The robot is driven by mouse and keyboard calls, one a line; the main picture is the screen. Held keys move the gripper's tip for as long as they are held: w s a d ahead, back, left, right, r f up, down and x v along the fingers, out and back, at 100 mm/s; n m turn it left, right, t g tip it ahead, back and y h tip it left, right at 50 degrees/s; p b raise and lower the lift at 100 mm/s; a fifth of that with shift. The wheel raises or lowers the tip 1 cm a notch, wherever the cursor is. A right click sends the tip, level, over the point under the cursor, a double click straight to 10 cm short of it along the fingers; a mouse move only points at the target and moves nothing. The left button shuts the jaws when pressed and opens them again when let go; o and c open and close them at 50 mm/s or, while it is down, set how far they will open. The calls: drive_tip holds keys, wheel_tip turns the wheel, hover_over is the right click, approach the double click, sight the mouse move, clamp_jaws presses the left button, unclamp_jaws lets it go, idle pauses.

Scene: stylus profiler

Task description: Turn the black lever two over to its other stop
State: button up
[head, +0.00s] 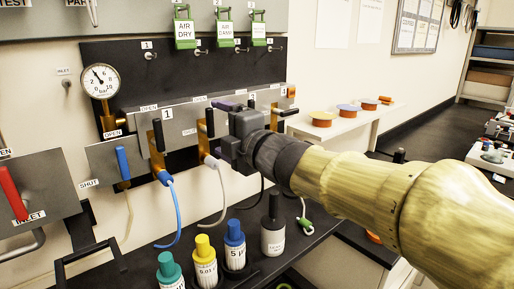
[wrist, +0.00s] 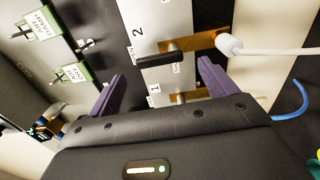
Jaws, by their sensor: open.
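Black lever two (head: 210,122) is on the grey valve panel, on a brass body with a pale hose below it. My gripper (head: 222,127) is at the panel just right of lever two and hides part of that area. In the wrist view, my gripper (wrist: 162,69) has its purple fingers spread and empty. Lever two shows ahead of the gap between them; I see no contact. The small label under the lever is unreadable.
A blue lever (head: 123,163) and gauge (head: 100,81) are farther left. Bottles, including a yellow-capped one (head: 204,248), stand below. Blue (head: 171,215) and pale hoses hang down.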

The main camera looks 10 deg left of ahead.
drive_tip(key=v, duration=1.1)
drive_tip(key=shift+s, duration=0.2)
drive_tip(key=shift+d, duration=0.15)
